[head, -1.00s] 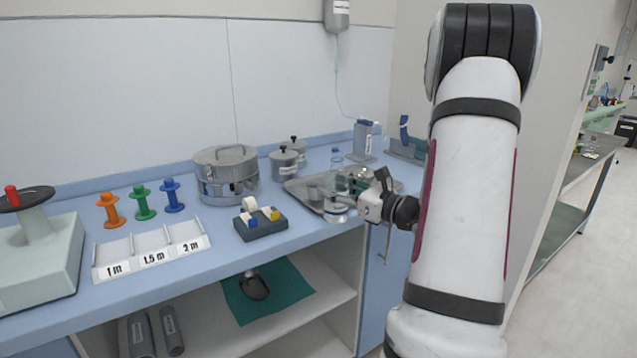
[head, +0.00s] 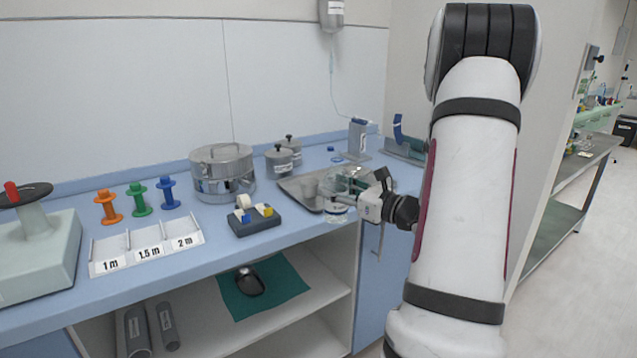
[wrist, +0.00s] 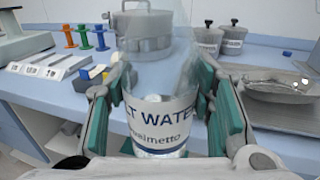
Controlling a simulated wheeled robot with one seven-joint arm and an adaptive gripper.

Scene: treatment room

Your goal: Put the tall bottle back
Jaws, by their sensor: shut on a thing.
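The tall bottle is clear, with a white label lettered in dark blue. In the wrist view its labelled body (wrist: 160,122) stands between the green finger pads; its upper part is see-through and blurred. My gripper (wrist: 165,115) is shut on it. In the head view the gripper (head: 347,204) holds the bottle (head: 337,210) at the front edge of the blue counter, in front of the metal tray (head: 298,189). The fingers hide part of the bottle there, and I cannot tell whether its base touches anything.
A steel drum (head: 222,174) and lidded canisters (head: 279,162) stand behind. A small blue thing (head: 337,159) lies beyond the tray. A dark block with small pieces (head: 254,222), a labelled rack (head: 146,249) and coloured spools (head: 139,199) are left. Open shelves lie below the counter.

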